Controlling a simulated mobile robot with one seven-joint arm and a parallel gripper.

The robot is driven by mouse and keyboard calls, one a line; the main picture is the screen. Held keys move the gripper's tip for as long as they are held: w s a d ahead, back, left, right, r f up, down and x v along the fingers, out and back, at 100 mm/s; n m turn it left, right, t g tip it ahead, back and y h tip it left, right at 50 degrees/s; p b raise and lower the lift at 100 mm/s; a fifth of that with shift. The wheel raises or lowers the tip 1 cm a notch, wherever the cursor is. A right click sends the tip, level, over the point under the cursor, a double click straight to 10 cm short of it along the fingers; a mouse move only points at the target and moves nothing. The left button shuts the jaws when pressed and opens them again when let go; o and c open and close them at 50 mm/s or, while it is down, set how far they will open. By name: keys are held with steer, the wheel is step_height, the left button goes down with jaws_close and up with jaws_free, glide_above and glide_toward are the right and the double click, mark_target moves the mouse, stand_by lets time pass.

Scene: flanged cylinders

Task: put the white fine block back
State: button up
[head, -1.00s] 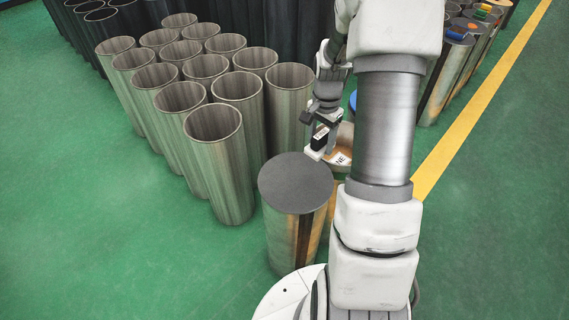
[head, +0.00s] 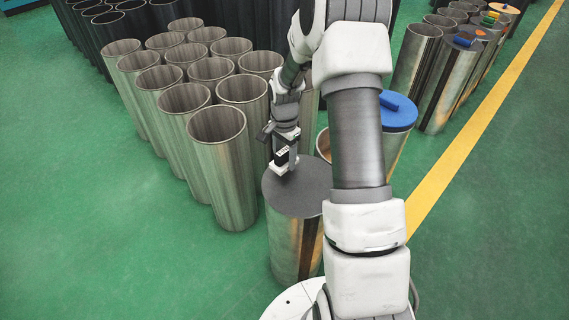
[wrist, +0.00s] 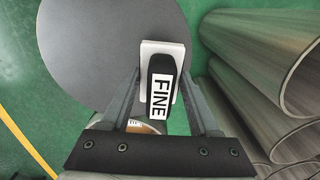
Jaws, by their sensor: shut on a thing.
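The white fine block shows in the wrist view (wrist: 163,88) as a white pad under a black grip with a FINE label. My gripper (head: 285,150) is shut on its black grip, with one finger on each side. In the head view the block (head: 280,168) is over the far part of the dark grey top of a metal cylinder (head: 297,190). The grey top (wrist: 100,50) also lies beyond the block in the wrist view. I cannot tell whether the pad touches it.
Open metal cylinders (head: 217,125) stand packed on the left. A tan-topped cylinder (head: 323,146) is partly hidden behind my arm. A blue-topped cylinder (head: 396,112) with a blue block stands behind right. More cylinders line the yellow floor stripe (head: 470,142). Green floor is free at left.

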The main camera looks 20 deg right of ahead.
steer(key=shift+f, duration=1)
steer(key=shift+f+b, duration=0.25)
steer(key=shift+b, duration=0.05)
steer(key=o, duration=1.3)
steer(key=shift+r, duration=0.2)
